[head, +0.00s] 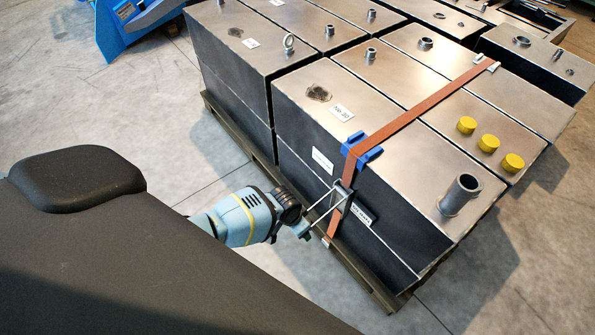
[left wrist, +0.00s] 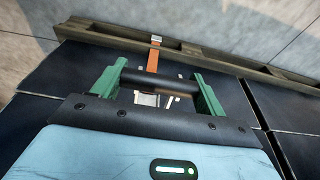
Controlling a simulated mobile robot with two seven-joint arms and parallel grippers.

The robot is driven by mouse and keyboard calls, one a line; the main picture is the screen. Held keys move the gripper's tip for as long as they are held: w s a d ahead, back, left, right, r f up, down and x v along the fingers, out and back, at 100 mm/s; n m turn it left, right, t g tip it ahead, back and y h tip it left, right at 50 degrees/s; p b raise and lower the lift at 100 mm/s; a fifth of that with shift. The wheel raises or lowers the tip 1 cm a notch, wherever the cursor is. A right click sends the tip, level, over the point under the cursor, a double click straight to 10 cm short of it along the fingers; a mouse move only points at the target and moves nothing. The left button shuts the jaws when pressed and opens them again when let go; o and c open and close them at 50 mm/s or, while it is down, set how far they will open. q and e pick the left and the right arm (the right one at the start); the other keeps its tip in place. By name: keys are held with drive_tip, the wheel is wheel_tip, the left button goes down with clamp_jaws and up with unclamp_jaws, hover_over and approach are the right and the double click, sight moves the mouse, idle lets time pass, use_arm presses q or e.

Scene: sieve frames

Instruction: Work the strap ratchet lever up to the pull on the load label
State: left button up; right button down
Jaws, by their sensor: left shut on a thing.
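An orange strap (head: 420,111) runs over the dark steel boxes and down the near side face. The strap's ratchet (head: 342,198) hangs on that face below a blue corner guard (head: 362,150). A thin metal lever frame (head: 320,207) sticks out from the ratchet towards my left gripper (head: 302,231). In the left wrist view, my left gripper's green fingers (left wrist: 160,78) are shut on the lever's dark crossbar (left wrist: 165,85), with the ratchet (left wrist: 147,99) partly hidden below. A white label (head: 361,215) beside the ratchet is partly covered, its print too small to read. My right gripper is not in view.
The boxes stand on a wooden pallet (head: 368,275); its edge also shows in the left wrist view (left wrist: 100,38). Yellow caps (head: 489,143) and a pipe stub (head: 460,194) stick up on top. A second label (head: 322,160) sits left of the strap. The floor in front is clear.

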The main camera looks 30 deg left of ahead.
use_arm(q)
drive_tip(key=shift+p+v, duration=0.55)
drive_tip(key=shift+v, duration=0.3)
drive_tip(key=shift+w+d, duration=0.1)
drive_tip(key=shift+w, duration=0.15)
drive_tip(key=shift+r, duration=0.1)
drive_tip(key=o, duration=1.4)
drive_tip(key=shift+s+r, duration=0.1)
drive_tip(key=shift+r, duration=0.2)
drive_tip(key=p+v, duration=0.3)
drive_tip(key=v, duration=0.4)
drive_tip(key=shift+p, duration=0.3)
